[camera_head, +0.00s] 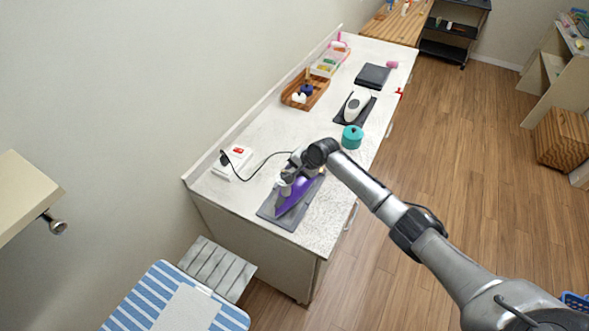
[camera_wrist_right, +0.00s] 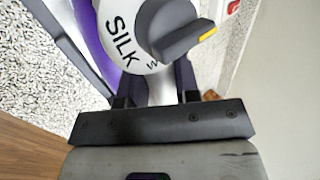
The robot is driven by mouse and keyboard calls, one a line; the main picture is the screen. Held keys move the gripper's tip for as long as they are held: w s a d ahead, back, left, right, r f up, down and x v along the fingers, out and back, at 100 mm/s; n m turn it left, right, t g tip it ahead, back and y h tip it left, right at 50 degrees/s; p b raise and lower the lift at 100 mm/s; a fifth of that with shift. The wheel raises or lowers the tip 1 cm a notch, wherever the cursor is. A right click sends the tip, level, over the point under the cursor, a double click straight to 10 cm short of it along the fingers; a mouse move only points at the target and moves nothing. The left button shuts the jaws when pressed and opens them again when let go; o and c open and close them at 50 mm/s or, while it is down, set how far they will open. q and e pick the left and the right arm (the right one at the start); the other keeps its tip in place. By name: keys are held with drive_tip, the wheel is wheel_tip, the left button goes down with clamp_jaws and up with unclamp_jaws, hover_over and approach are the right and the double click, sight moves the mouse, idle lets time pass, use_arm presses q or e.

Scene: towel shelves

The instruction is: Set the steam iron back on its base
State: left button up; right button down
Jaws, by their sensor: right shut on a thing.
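The purple and white steam iron (camera_head: 290,197) is at the near end of the white counter, over a dark grey flat pad (camera_head: 272,212), which may be its base. I cannot tell whether the iron touches the pad. My right gripper (camera_head: 291,180) is shut on the iron from above and hides part of it. In the right wrist view, the iron's white dial (camera_wrist_right: 128,38) marked SILK and its purple side fill the space just past my right gripper (camera_wrist_right: 163,98). My left gripper is not in view.
A black cord runs from the iron to a white socket box (camera_head: 234,160) with a red switch. A teal round container (camera_head: 352,137) stands to the right. Farther back are a white device (camera_head: 355,106) on a dark pad and a wooden tray (camera_head: 313,98). A striped ironing board (camera_head: 160,298) is nearest.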

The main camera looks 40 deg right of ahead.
drive_tip(key=shift+f, duration=0.15)
idle(0.7)
drive_tip(key=shift+w, duration=0.1)
drive_tip(key=c, duration=1)
unclamp_jaws()
drive_tip(key=o, duration=0.3)
drive_tip(key=shift+f, duration=0.25)
drive_tip(key=o, duration=0.4)
drive_tip(key=shift+r, duration=0.1)
drive_tip(key=shift+r, duration=0.15)
